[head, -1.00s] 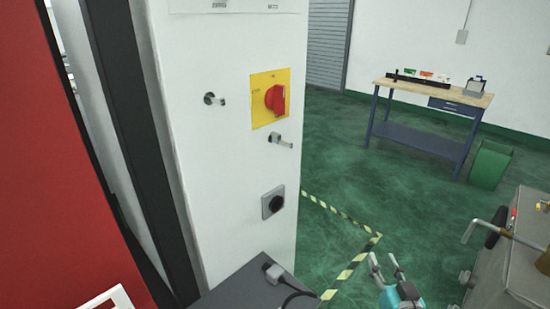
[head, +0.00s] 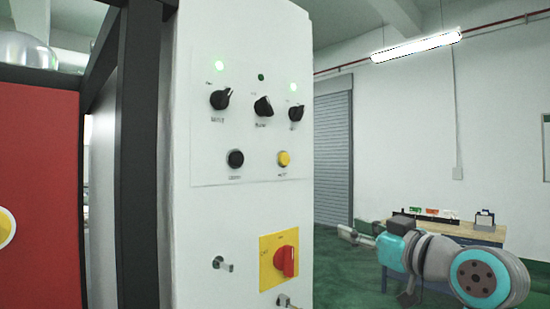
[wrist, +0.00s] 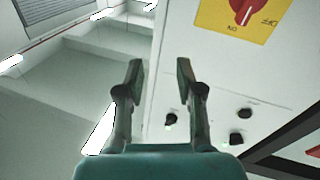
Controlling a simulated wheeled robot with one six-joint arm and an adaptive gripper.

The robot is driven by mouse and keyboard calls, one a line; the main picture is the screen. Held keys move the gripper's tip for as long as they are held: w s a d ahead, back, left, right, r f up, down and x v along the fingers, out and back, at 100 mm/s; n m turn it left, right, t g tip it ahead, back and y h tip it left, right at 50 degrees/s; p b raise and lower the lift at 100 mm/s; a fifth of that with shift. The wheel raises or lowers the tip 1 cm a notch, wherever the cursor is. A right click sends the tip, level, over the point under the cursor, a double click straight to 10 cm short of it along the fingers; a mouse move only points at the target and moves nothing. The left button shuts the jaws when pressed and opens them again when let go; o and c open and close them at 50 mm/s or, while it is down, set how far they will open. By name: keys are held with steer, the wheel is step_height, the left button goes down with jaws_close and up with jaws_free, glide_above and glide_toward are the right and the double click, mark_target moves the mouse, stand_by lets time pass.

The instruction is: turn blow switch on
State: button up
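The white control panel (head: 245,185) carries a row of three black rotary switches. The middle one (head: 263,106) has small lettering that seems to read "Blow"; its knob sits tilted and the lamp (head: 261,77) above it is dark green, unlit. The left switch (head: 220,99) and right switch (head: 296,113) have lit green lamps above them. My gripper (head: 350,235) is right of the panel, lower than the switches, pointing left. In the wrist view my gripper (wrist: 160,70) is open and empty, with the panel behind it upside down. Black knobs (wrist: 237,139) show right of the fingers.
Below the switches are a black button (head: 236,158), a yellow button (head: 284,158) and a red rotary switch (head: 286,260) on a yellow plate. Key-like handles (head: 222,264) stick out lower down. A workbench (head: 455,231) stands far behind my arm.

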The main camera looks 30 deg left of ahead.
steer(key=s+a+r+n+g+y, duration=0.1)
steer(key=s+r+n, duration=0.15)
steer(key=r, duration=0.35)
steer(key=s+a+r+n+g, duration=0.1)
steer(key=s+r, duration=0.2)
steer(key=r, duration=0.4)
steer(key=n+g, duration=0.2)
steer(key=n, duration=0.1)
glide_toward(270, 106)
steer(key=shift+y, duration=0.4)
steer(key=x, duration=0.8)
steer(key=shift+w+a+f, duration=0.25)
steer(key=shift+a+f, duration=0.05)
steer(key=shift+c, duration=0.2)
jaws_close()
